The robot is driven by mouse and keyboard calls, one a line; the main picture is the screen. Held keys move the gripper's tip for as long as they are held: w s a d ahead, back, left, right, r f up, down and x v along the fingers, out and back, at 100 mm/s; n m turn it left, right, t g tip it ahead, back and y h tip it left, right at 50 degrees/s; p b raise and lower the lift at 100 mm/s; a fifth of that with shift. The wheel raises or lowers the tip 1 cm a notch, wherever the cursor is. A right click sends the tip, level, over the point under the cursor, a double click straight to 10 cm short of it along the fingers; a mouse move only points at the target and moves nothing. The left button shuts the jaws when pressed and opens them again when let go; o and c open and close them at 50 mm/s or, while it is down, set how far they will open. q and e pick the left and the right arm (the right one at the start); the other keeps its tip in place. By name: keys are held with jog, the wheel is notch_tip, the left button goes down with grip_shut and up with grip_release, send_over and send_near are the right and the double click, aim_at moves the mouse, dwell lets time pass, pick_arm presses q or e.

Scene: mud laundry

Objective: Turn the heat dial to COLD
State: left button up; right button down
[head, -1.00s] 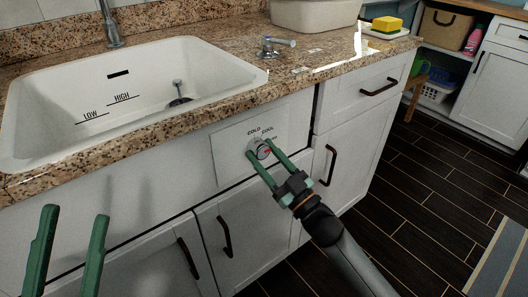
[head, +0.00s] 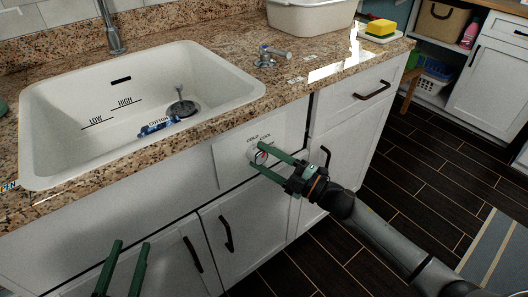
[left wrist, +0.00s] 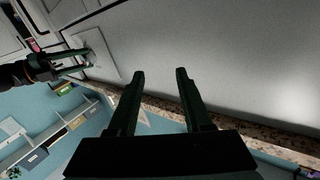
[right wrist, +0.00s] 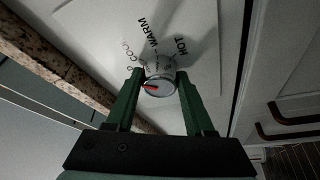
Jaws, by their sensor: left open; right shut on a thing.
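The heat dial (right wrist: 160,85) is a round silver knob with a red mark on a pale plate (head: 228,160) on the cabinet front. In the right wrist view its red mark points left, toward the COOL and COLD side; COLD is partly hidden by a finger. WARM and HOT stand clear of the mark. My right gripper (right wrist: 160,74) has its two green fingers on either side of the dial, shut on it; it also shows in the head view (head: 258,155). My left gripper (head: 131,244) is open and empty, low in front of the cabinet, away from the dial.
A white sink (head: 70,120) with a blue object (head: 155,128) in it is set in the granite counter (head: 215,120). Cabinet handles (head: 227,233) stick out below the dial. Dark floor is open at right.

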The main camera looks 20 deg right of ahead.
jog(key=n+p, duration=0.1)
jog(key=n+g, duration=0.1)
jog(key=shift+r+n+p, duration=0.3)
jog(key=shift+p, duration=0.1)
jog(key=shift+n+g+h+p, duration=0.3)
jog(key=shift+n+g+p, duration=0.1)
jog(key=shift+n+p, duration=0.55)
jog(key=shift+r+n+g+p, duration=0.1)
jog(key=shift+n+g+p, duration=0.2)
jog(key=shift+n+p, duration=0.4)
pick_arm(q)
jog(key=s+f+n+g+y, duration=0.1)
jog(key=s+f+g, duration=0.3)
jog(key=f, duration=0.3)
jog(key=s+f+n+g+y, duration=0.1)
jog(key=s+f+g, duration=0.2)
jog(key=f, duration=0.5)
jog(key=shift+s+d+g+p, duration=0.3)
jog(key=shift+s+g+p, duration=0.1)
jog(key=shift+g, duration=0.3)
pick_arm(e)
jog(key=shift+n+h, duration=0.3)
jog(key=shift+n, duration=0.25)
jog(key=shift+c, duration=1.3)
grip_release()
pick_arm(q)
jog(key=shift+r, duration=0.1)
pick_arm(e)
jog(key=v, duration=1.2)
jog(key=shift+d, duration=0.2)
